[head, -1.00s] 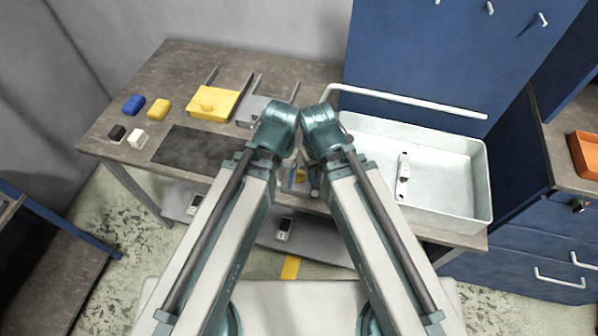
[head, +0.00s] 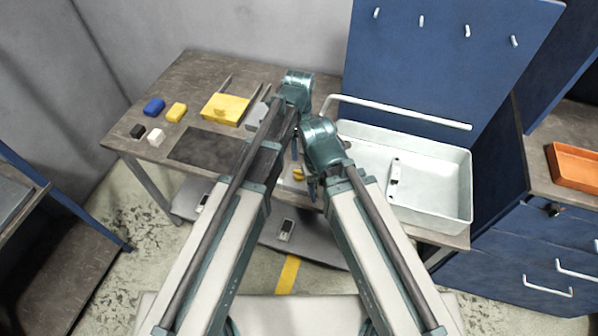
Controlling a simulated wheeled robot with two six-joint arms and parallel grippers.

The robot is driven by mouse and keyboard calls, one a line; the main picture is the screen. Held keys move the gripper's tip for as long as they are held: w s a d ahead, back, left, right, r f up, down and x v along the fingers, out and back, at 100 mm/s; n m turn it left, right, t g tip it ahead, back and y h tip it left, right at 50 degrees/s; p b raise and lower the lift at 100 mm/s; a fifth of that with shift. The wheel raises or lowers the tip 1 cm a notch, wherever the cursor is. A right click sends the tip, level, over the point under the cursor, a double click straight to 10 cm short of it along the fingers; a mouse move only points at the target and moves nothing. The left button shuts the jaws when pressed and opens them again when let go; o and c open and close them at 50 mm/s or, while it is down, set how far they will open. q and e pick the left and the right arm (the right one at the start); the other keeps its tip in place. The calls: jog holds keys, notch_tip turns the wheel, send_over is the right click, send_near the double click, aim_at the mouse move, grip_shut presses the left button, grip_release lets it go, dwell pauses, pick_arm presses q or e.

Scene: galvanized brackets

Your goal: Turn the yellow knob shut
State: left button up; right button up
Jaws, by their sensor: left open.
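A small yellow piece (head: 298,174), probably the yellow knob, shows in the gap between my two arms at the table's front. My arms hide much of it, so I cannot tell how it is turned. My left gripper (head: 295,152) is open and hangs in that gap, just above the yellow piece in the picture. I cannot tell whether they touch. My right arm's elbow stands right of the gap, and its gripper is hidden.
A yellow box (head: 226,108), blue block (head: 154,107), yellow block (head: 176,112), black block (head: 138,131) and white block (head: 156,135) lie on the left. A dark mat (head: 205,147) is clear.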

aim_at(299, 171)
pick_arm(q)
jog(key=shift+f, duration=0.15)
notch_tip(299, 171, down, 14)
jog(key=b, duration=1.3)
jog(key=shift+r+b, duration=0.2)
jog(key=shift+b, duration=0.2)
grip_shut()
